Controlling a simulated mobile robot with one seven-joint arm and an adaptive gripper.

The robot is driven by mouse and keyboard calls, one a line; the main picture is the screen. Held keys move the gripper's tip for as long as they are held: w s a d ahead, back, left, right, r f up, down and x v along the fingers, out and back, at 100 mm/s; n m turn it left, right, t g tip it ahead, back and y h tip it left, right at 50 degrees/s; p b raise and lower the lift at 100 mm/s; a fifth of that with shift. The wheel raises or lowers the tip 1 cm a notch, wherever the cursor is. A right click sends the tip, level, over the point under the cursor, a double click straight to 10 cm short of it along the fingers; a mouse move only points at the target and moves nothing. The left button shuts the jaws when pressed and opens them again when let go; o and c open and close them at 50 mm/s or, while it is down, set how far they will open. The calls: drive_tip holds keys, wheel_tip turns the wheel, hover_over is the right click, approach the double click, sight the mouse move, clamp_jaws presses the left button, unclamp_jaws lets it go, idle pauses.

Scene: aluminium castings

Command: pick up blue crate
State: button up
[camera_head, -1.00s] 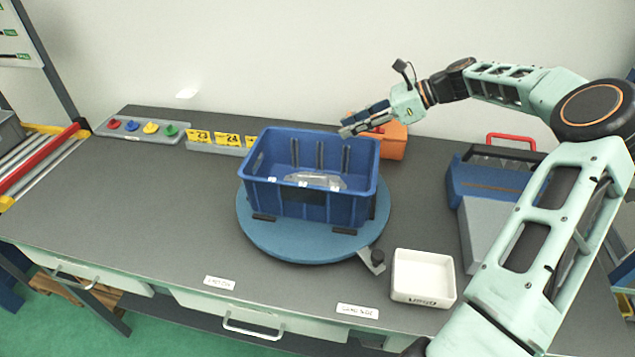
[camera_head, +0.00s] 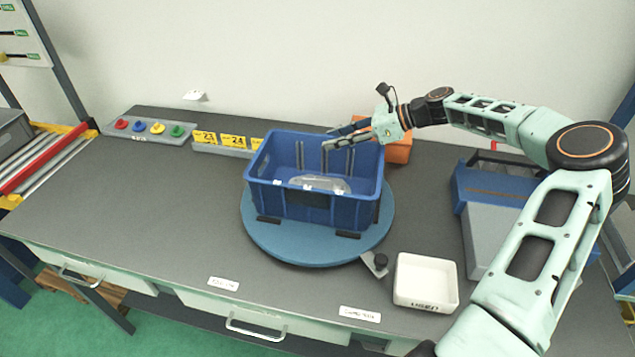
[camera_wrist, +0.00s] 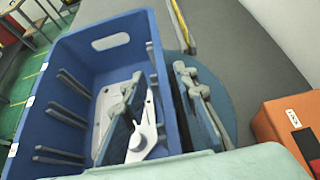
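The blue crate (camera_head: 315,210) stands upright on a round blue turntable (camera_head: 262,240) in the head view. A pale grey casting (camera_head: 322,184) lies inside it; part of the casting also shows in the wrist view (camera_wrist: 146,138). My gripper (camera_head: 332,138) is at the crate's back wall, near the rim. In the wrist view, my gripper (camera_wrist: 158,95) is open, with one finger over the crate's inside and the other outside, the blue wall (camera_wrist: 166,75) between them. I cannot tell whether either finger touches the wall.
An orange box (camera_head: 398,150) stands close behind the crate, near my gripper. A white tray (camera_head: 425,282) is at front right, and a blue and grey box (camera_head: 490,205) at right. Number cards (camera_head: 233,141) and a tray of coloured knobs (camera_head: 150,130) line the back left. The table's left is clear.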

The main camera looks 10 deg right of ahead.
drive_tip(key=shift+w+a+f, duration=0.15)
drive_tip(key=shift+a+f, duration=0.05)
drive_tip(key=shift+a, duration=0.1)
drive_tip(key=shift+c, duration=0.3)
clamp_jaws()
drive_tip(key=shift+w+r, duration=0.1)
drive_tip(key=shift+r, duration=0.1)
